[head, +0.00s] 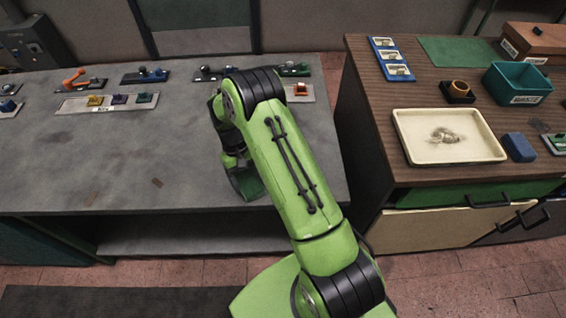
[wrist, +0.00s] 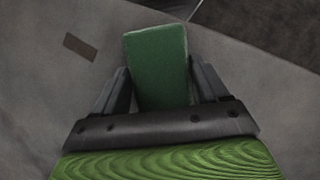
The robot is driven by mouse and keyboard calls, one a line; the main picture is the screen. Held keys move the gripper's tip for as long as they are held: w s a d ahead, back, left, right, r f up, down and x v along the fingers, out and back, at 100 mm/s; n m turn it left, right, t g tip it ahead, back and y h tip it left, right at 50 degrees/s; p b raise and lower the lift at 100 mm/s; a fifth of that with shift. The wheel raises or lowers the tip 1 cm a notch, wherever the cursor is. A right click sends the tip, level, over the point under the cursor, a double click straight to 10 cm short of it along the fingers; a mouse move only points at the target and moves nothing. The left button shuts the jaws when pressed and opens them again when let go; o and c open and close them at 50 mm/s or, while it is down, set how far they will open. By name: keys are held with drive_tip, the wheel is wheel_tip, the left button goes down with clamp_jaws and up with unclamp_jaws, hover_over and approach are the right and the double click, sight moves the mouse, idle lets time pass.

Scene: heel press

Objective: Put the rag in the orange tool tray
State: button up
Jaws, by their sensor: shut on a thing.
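My gripper (wrist: 163,80) is shut on a flat green block-like thing (wrist: 158,52), which sticks out past the fingertips. The green thing also shows in the head view (head: 249,184), low by the front edge of the grey bench, partly hidden by my arm. I cannot tell whether it is the rag. A cream tray (head: 412,152) on the brown bench holds a crumpled greyish thing or stain (head: 445,136). I make out no clearly orange tool tray; a reddish-brown box (head: 535,44) with a label stands at the back right.
The grey bench (head: 120,170) has several small fixtures along its back, including a plate with coloured blocks (head: 108,102). The brown bench also holds a teal bin (head: 517,84), a blue block (head: 519,147) and a green mat (head: 458,51). A floor gap separates the benches.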

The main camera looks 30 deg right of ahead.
drive_tip(key=shift+s+a+f, duration=0.15)
drive_tip(key=shift+a+f, duration=0.15)
